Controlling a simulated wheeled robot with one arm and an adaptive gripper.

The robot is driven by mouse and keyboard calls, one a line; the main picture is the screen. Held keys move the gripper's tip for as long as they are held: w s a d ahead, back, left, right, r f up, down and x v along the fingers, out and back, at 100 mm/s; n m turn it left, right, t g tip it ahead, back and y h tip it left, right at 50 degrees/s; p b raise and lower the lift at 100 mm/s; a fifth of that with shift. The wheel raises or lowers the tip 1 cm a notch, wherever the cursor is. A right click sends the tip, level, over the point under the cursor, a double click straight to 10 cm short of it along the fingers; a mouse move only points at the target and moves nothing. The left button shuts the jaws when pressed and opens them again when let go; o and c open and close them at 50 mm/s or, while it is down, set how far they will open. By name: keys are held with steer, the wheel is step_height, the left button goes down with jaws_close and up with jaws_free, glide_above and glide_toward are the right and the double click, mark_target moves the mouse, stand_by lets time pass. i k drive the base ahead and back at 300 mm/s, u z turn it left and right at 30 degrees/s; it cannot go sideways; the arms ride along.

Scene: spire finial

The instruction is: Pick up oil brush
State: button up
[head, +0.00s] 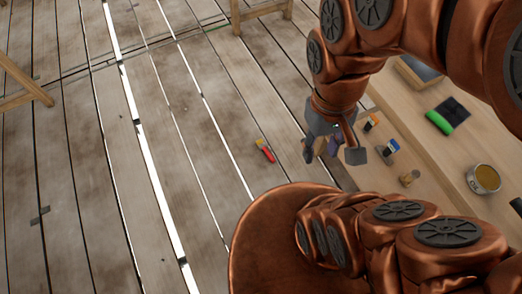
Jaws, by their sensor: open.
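Several brush-like tools are in the head view, and I cannot tell which is the oil brush. A small wooden-coloured piece (409,178) is nearer on the bench. A red-handled brush with a yellowish end (265,150) lies on the plank floor. My gripper (332,153) points down with its dark fingers apart, just left of the bench tools. A small purplish shape shows between the fingers; I cannot tell what it is.
A green roller (439,122) lies by a dark pad (455,107) on the bench. An open tin with yellow-brown contents (484,178) stands at the right. Wooden legs (22,84) stand at the left. The plank floor (160,110) is mostly clear, with bright gaps.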

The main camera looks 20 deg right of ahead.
mark_target(262, 145)
steer(key=u, duration=0.5)
steer(key=k, duration=1.15)
steer(key=u, duration=0.9)
steer(key=i, duration=2.1)
steer(key=z, duration=1.4)
steer(key=i, duration=0.55)
steer(key=z, duration=0.65)
